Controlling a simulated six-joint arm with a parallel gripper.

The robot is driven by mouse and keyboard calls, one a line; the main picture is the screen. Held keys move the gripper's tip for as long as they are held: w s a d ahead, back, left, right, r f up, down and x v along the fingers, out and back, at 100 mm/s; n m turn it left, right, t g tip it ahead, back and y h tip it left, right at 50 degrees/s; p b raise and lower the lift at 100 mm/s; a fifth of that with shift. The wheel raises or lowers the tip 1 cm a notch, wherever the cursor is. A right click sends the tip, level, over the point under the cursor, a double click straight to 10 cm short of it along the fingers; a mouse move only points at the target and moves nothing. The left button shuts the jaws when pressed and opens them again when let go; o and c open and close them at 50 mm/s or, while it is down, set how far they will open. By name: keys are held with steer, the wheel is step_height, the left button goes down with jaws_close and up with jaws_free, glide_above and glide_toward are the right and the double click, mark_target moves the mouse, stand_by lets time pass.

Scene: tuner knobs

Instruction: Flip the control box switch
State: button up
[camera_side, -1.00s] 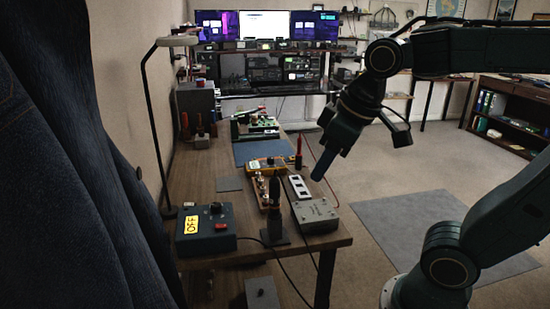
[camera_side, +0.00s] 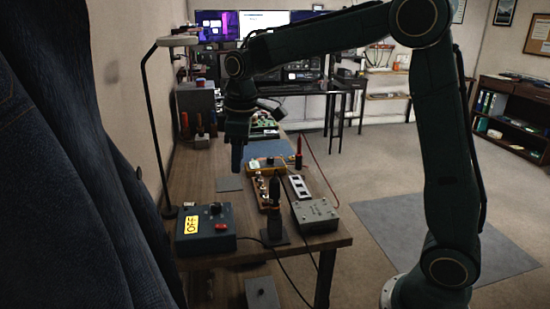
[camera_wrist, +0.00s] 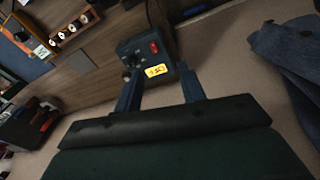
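The blue control box (camera_side: 205,230) stands at the near left of the table. It has a yellow label (camera_side: 191,225) reading OFF, a red switch (camera_side: 221,227) and a black knob (camera_side: 215,208). My gripper (camera_side: 237,170) points down above the table, behind and higher than the box and apart from it. In the wrist view the control box (camera_wrist: 133,48) shows just beyond my spread fingers (camera_wrist: 159,72), with the red switch (camera_wrist: 154,47) and yellow label (camera_wrist: 156,70) visible. Nothing is between the fingers.
A thin lamp stand (camera_side: 150,120) rises left of the box. A dark upright tool in a stand (camera_side: 274,215) is right of it.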

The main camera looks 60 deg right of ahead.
steer(key=n+g, duration=0.1)
steer(key=n, duration=0.1)
glide_above(223, 226)
step_height(223, 226, down, 8)
steer(key=shift+f, duration=0.2)
steer(key=shift+w+f, duration=0.1)
step_height(223, 226, down, 14)
steer(key=shift+r, duration=0.2)
stand_by(0.4)
